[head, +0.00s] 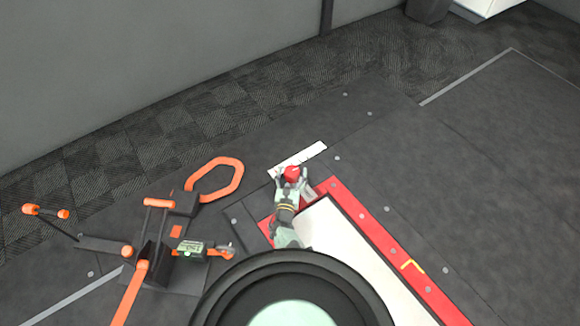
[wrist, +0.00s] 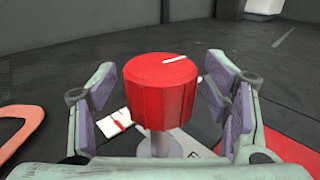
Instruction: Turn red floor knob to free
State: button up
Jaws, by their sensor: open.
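The red floor knob (head: 291,173) stands upright on a short grey post beside a white label plate (head: 299,158) on the dark platform. In the wrist view the knob (wrist: 160,88) is large and central, with a white pointer line on its top running toward the right. My gripper (head: 290,180) is at the knob. In the wrist view my gripper (wrist: 160,105) is open, with one finger pad on each side of the knob and a visible gap on both sides. The label plate's writing is mostly hidden or too small to read.
To the left are a black stand with orange handles (head: 158,203), an orange hexagonal loop (head: 216,179) and a small green display box (head: 192,249). A red-framed opening (head: 386,240) with a white panel lies to the right. The dark platform beyond is clear.

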jog(key=shift+w, duration=0.15)
jog(key=shift+c, duration=0.3)
jog(key=c, duration=1.1)
